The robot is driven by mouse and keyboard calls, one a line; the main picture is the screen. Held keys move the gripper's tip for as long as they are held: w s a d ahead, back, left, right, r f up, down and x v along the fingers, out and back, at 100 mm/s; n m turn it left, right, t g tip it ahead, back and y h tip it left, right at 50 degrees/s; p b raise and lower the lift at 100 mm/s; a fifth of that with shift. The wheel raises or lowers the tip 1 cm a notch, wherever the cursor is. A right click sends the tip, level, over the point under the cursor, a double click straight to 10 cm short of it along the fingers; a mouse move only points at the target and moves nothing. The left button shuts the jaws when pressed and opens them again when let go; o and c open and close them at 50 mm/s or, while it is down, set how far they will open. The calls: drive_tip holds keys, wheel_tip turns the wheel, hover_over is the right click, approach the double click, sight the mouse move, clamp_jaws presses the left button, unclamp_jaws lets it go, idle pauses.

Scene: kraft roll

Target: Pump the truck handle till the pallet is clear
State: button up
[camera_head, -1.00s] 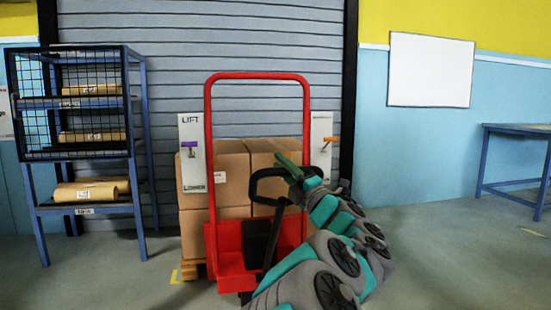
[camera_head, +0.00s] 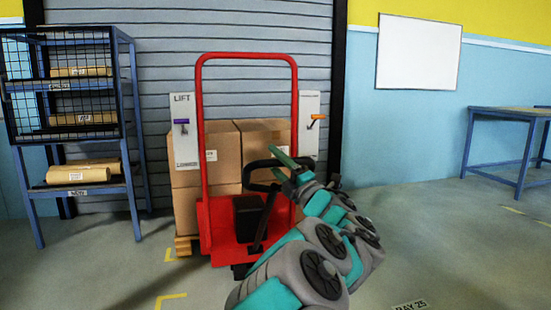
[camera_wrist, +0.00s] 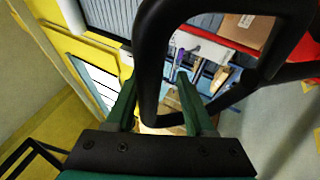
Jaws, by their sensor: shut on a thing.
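The red pallet truck (camera_head: 222,238) stands in front of stacked cartons on a wooden pallet (camera_head: 184,246). Its black loop handle (camera_head: 258,166) leans toward me and to the right. My gripper (camera_head: 287,161) is at the top of this loop. In the wrist view the green fingers (camera_wrist: 155,90) are on either side of the black handle bar (camera_wrist: 151,55) and shut on it. Two white panels flank the truck frame: the left one (camera_head: 185,150), marked LIFT and LOWER, has a purple lever (camera_head: 181,122); the right one has an orange lever (camera_head: 316,118). The gap under the pallet is too small to judge.
A blue rack (camera_head: 128,130) with brown paper rolls (camera_head: 85,172) stands at the left. A grey shutter (camera_head: 250,40) is behind the cartons. A blue table (camera_head: 500,110) is at the far right. Yellow marks (camera_head: 172,297) lie on the floor.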

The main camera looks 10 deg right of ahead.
drive_tip(key=shift+o, duration=1)
drive_tip(key=shift+r, duration=0.15)
drive_tip(key=shift+s+r, duration=0.1)
drive_tip(key=shift+s, duration=0.05)
drive_tip(key=v, duration=0.7)
drive_tip(key=shift+s+d+f+p, duration=0.15)
drive_tip(key=shift+s+f+p, duration=0.1)
drive_tip(key=shift+p, duration=0.15)
